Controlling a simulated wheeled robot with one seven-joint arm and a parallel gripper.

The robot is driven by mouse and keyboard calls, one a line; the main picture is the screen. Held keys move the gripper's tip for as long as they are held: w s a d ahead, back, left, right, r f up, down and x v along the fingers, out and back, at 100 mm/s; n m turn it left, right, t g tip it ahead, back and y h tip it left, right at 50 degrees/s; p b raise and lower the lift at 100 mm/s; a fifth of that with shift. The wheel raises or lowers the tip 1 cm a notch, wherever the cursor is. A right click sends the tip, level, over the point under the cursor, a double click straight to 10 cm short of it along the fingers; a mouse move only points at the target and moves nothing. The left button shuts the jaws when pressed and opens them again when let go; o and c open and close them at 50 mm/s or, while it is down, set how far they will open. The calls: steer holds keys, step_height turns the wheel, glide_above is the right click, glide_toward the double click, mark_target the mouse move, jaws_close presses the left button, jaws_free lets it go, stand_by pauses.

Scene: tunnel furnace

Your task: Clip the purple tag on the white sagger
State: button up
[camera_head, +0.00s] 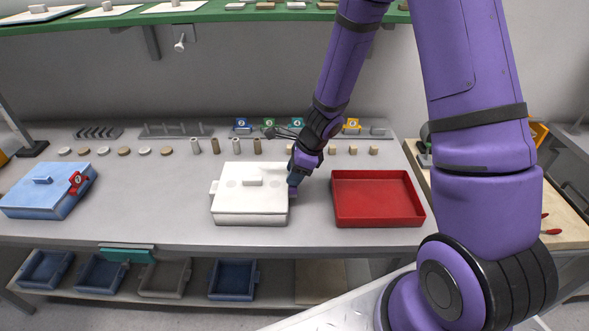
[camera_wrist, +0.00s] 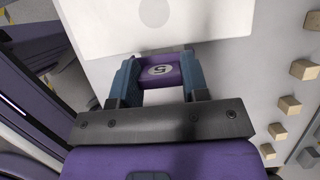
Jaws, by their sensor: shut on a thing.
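The white sagger (camera_head: 250,205) is a lidded box on the grey table, left of the red tray. Its white top also fills the upper part of the wrist view (camera_wrist: 130,25). My gripper (camera_head: 293,188) is at the sagger's right side. In the wrist view its two blue-grey fingers (camera_wrist: 160,78) are closed on the purple tag (camera_wrist: 160,71), which bears a number that looks like 5. The tag is at the edge of the sagger. I cannot tell whether it is clipped on or only touching.
A red tray (camera_head: 377,222) stands close to the right of my gripper. A blue sagger (camera_head: 40,202) with a red tag (camera_head: 77,182) is at the far left. Small tan blocks, cylinders and other numbered tags (camera_head: 242,125) line the back. Bare table lies left of the white sagger.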

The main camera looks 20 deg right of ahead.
steer(key=shift+f, duration=1.1)
stand_by(0.6)
steer(key=o, duration=1)
steer(key=v, duration=1)
steer(key=shift+s+d+r, duration=0.1)
steer(key=shift+d+r, duration=0.15)
steer(key=shift+r, duration=0.1)
